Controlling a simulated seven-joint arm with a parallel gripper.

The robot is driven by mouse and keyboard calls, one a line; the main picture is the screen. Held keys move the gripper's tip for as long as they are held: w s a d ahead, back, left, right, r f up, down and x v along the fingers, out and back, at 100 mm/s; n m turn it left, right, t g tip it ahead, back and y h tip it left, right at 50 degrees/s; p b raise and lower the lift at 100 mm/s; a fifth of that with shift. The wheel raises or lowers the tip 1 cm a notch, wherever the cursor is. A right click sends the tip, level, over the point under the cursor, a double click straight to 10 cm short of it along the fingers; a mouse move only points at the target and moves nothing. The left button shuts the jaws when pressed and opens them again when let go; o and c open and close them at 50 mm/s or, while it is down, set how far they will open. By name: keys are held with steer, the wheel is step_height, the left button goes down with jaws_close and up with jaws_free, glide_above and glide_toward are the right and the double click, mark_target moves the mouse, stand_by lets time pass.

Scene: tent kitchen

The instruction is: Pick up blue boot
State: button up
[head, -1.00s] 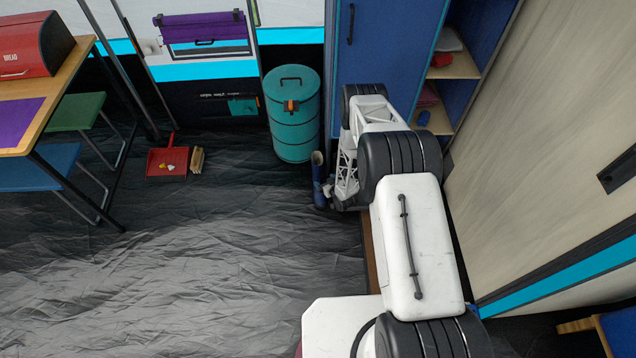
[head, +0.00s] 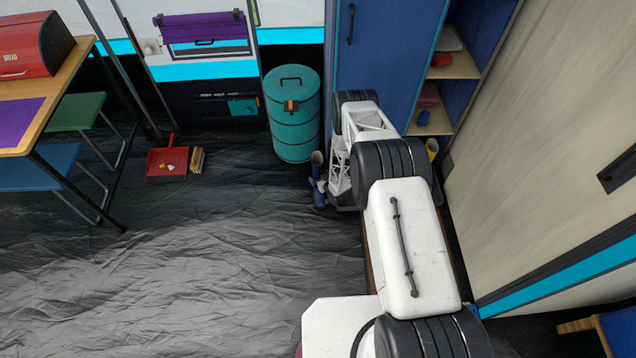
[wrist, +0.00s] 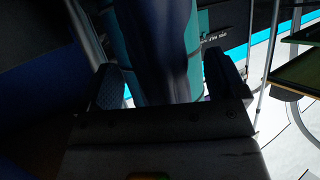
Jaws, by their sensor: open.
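The blue boot (head: 317,169) stands upright on the dark floor, left of my arm and in front of the blue cabinet, in the head view. My gripper (head: 322,186) is at the boot, partly hidden by my own wrist and arm. In the wrist view the boot's dark blue shaft (wrist: 160,40) rises between the two fingers of my gripper (wrist: 165,82). The fingers are apart, with visible gaps to the shaft on both sides. The boot's foot is hard to make out.
A teal canister (head: 294,125) stands just behind and left of the boot. The blue cabinet (head: 385,60) with open shelves is behind my arm. A red dustpan (head: 167,163) and a brush (head: 197,160) lie further left. The floor in front is clear.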

mark_target(320, 173)
stand_by(0.4)
steer(key=c, duration=1.5)
steer(key=shift+r, duration=0.25)
steer(key=shift+c, duration=0.2)
steer(key=shift+r, duration=1.5)
steer(key=s+d+r, duration=0.1)
steer(key=s+d, duration=0.1)
steer(key=s, duration=1.3)
steer(key=shift+s+r, duration=0.3)
steer(key=shift+s, duration=0.05)
steer(key=shift+d, duration=0.1)
